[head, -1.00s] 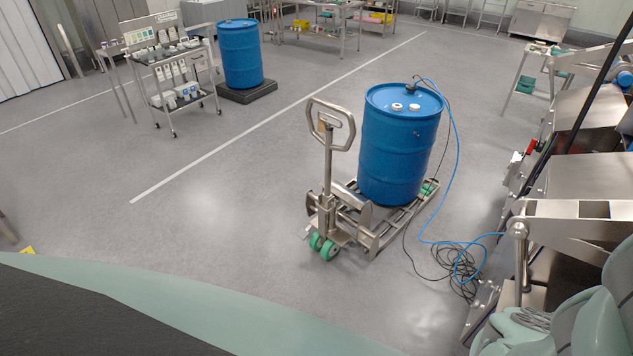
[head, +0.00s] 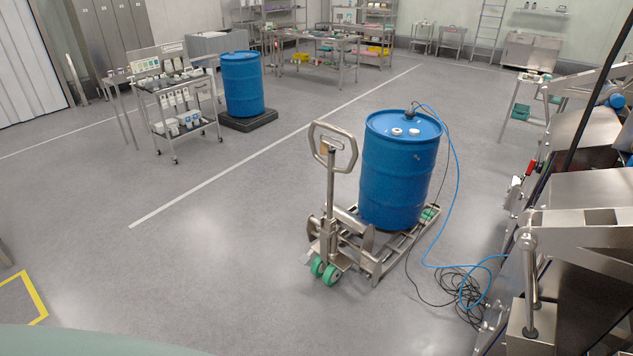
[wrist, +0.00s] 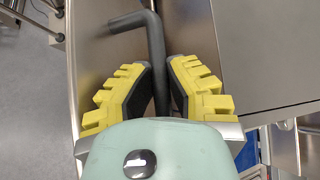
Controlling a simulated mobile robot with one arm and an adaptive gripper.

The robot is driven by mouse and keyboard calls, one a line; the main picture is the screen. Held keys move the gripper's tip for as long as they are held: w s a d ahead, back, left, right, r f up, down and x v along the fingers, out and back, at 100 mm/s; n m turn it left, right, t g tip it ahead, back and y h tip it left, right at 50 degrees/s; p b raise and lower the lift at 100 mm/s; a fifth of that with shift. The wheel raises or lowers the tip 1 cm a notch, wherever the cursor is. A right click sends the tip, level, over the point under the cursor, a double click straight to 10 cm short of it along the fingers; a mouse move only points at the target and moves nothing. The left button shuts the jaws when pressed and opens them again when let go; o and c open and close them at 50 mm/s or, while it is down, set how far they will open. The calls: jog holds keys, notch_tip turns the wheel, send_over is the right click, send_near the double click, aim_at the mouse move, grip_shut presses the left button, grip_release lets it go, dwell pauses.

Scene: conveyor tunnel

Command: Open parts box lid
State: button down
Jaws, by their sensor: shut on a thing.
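In the wrist view my gripper (wrist: 160,66) has yellow ribbed fingers with black pads, closed on both sides of a dark grey bent handle (wrist: 154,34). The handle's upper end bends to the left. It lies over a flat brushed-metal surface (wrist: 110,60); whether this belongs to the parts box lid cannot be told. The handle's lower end is hidden behind the fingers and my wrist. My gripper is not in the head view, and no parts box lid can be made out there.
A metal panel (wrist: 265,55) stands close right of my fingers. In the head view, a blue drum (head: 397,175) stands on a pallet truck (head: 330,205) with loose cables (head: 462,285) beside it. Metal machinery (head: 580,235) lines the right side. Open floor (head: 180,270) lies left.

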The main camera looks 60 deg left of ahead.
jog(key=shift+s+d+f, duration=0.1)
jog(key=shift+d+f, duration=0.05)
jog(key=shift+f, duration=0.05)
jog(key=c, duration=1.2)
grip_release()
jog(key=shift+c, duration=0.2)
jog(key=shift+r, duration=0.2)
jog(key=shift+s+r, duration=0.15)
jog(key=shift+s, duration=0.05)
jog(key=v, duration=0.6)
jog(key=shift+s+r, duration=0.15)
jog(key=shift+s, duration=0.15)
